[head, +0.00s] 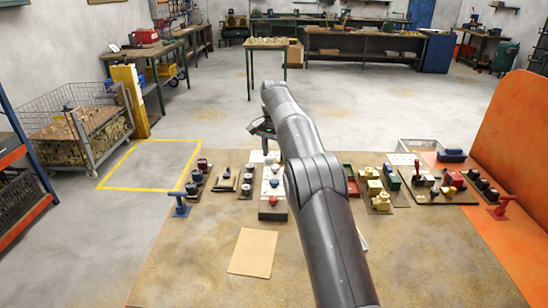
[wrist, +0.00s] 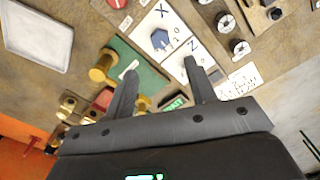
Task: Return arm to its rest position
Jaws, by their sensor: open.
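My gripper (wrist: 161,68) shows in the wrist view with its two fingers apart and nothing between the tips. In the head view my gripper (head: 263,128) hangs at the far end of my arm, above the back part of the workbench (head: 190,265). My arm reaches forward over the middle of the bench and hides part of it. Below the fingers, the wrist view shows a white card marked X with a blue part (wrist: 160,39) on it, a card marked Z (wrist: 184,66), and a green board (wrist: 133,62) with brass parts. The gripper's exact height above them is unclear.
In the wrist view a white tray (wrist: 38,33) lies at the upper left. In the head view, small fixtures line the back of the bench, with a blue clamp (head: 180,205) left and a red clamp (head: 504,207) right. A tan sheet (head: 252,252) lies in front. An orange panel (head: 510,150) stands right.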

